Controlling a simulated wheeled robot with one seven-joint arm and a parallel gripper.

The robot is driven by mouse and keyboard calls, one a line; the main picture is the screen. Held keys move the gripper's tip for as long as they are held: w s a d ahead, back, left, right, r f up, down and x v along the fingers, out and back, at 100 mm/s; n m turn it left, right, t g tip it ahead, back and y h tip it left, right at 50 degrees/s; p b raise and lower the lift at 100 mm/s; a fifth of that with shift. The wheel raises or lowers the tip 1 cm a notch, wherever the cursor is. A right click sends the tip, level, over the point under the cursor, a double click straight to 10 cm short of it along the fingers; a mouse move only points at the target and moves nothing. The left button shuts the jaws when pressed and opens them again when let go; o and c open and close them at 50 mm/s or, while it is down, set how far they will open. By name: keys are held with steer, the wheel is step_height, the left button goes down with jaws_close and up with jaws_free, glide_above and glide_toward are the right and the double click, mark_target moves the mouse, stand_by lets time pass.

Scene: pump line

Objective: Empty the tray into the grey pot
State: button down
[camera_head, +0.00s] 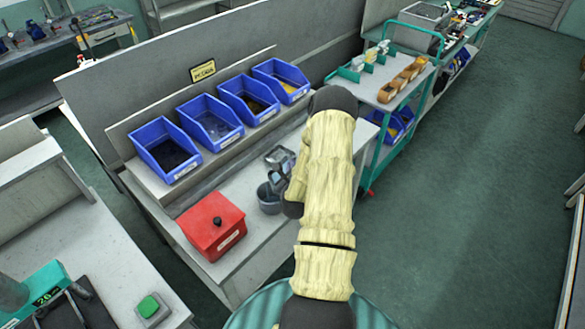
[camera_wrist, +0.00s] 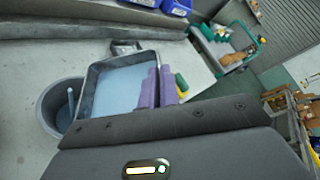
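The grey pot (camera_head: 268,199) stands on the grey bench, right of a red box. It also shows at the left in the wrist view (camera_wrist: 47,108), with a thin bluish rod and a bluish surface inside. The tray (camera_head: 279,157) is a dark-rimmed rectangular one, close above and beside the pot. In the wrist view the tray (camera_wrist: 93,83) has a light-blue inside; I cannot tell whether this is contents or bare floor. My gripper (camera_wrist: 158,86) has its purple pads closed on the tray's right wall. My arm hides part of the gripper in the head view.
The red box (camera_head: 212,225) with a black knob stands left of the pot. Blue bins, such as one (camera_head: 166,149), line the raised shelf behind. A green-framed trolley (camera_head: 385,75) stands at the back right. Floor to the right is clear.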

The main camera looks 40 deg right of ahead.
steer(key=shift+w+a+r+n+h, duration=0.15)
steer(key=shift+a+r+n+h, duration=0.15)
steer(key=shift+a+r+n, duration=0.1)
steer(key=shift+b, duration=0.3)
steer(key=shift+w+a+r+n+b, duration=0.2)
steer(key=shift+a+r+n+b, duration=0.15)
steer(key=shift+n, duration=0.15)
stand_by(0.4)
steer(key=shift+w+a+r+n+h+b, duration=0.15)
steer(key=shift+a+r+n+h+b, duration=0.05)
steer(key=shift+a+n+h+b, duration=0.2)
stand_by(0.3)
